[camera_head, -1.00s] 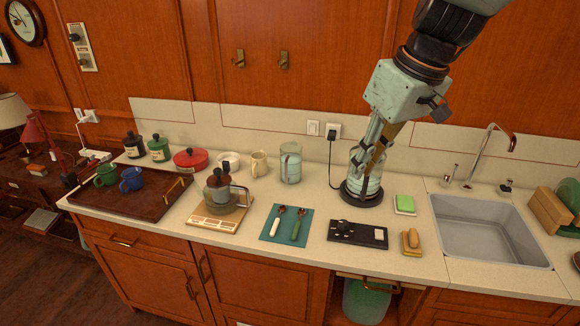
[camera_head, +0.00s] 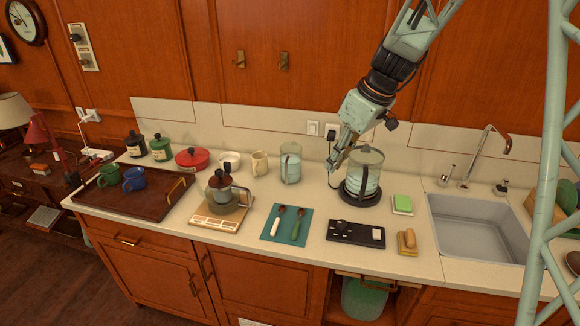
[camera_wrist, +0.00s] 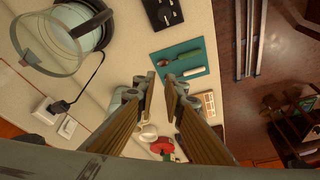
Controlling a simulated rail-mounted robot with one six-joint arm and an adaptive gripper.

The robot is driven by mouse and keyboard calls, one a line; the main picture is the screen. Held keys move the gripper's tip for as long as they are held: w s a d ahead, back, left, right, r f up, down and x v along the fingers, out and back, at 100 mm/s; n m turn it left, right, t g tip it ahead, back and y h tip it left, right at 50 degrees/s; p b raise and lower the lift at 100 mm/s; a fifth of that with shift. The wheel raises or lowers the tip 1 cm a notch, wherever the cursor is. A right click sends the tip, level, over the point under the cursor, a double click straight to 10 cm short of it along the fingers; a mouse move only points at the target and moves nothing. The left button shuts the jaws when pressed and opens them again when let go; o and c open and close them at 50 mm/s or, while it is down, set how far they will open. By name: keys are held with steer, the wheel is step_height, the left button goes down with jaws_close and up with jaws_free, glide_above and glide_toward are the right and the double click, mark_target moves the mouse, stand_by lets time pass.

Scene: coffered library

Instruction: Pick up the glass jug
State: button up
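A clear glass jug (camera_head: 290,163) with pale blue contents stands upright near the back of the counter, left of my gripper. In the wrist view something pale teal beside the left finger may be this jug, mostly hidden. My gripper (camera_head: 333,166) is in the air just left of a lidded glass kettle on a round black base (camera_head: 361,198). In the wrist view its two fingers (camera_wrist: 160,78) are apart, with nothing held between them. The kettle's glass (camera_wrist: 40,45) shows at the upper left there.
A glass pot (camera_head: 222,192) stands on a scale. A cream mug (camera_head: 260,164) is left of the jug. A teal mat (camera_head: 270,234) with two spoons and a black panel (camera_head: 352,234) lie in front. The sink (camera_head: 475,225) is right. A cord runs behind the kettle.

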mark_target(286, 174)
steer(key=w+a+f+n+p, duration=0.1)
steer(key=w+f, duration=0.3)
steer(key=f, duration=0.1)
steer(key=w+a+f+n+p, duration=0.1)
steer(key=w+f, duration=0.3)
steer(key=f, duration=0.2)
steer(key=w+a+f+n+p, duration=0.1)
steer(key=w+a+f, duration=0.1)
steer(key=w+f, duration=0.3)
steer(key=shift+w+f+y+p, duration=0.1)
steer(key=shift+f+y+p, duration=0.2)
steer(key=shift+f, duration=0.15)
steer(key=shift+g, duration=0.3)
steer(key=shift+w+a+p, duration=0.15)
steer(key=shift+w+a, duration=0.3)
steer(key=shift+a, duration=0.7)
steer(key=shift+w+a+p, duration=0.1)
steer(key=shift+w+a, duration=0.4)
steer(key=shift+a, duration=0.65)
steer(key=shift+w+a+p, duration=0.15)
steer(key=shift+w+a, duration=0.3)
steer(key=shift+a, duration=0.7)
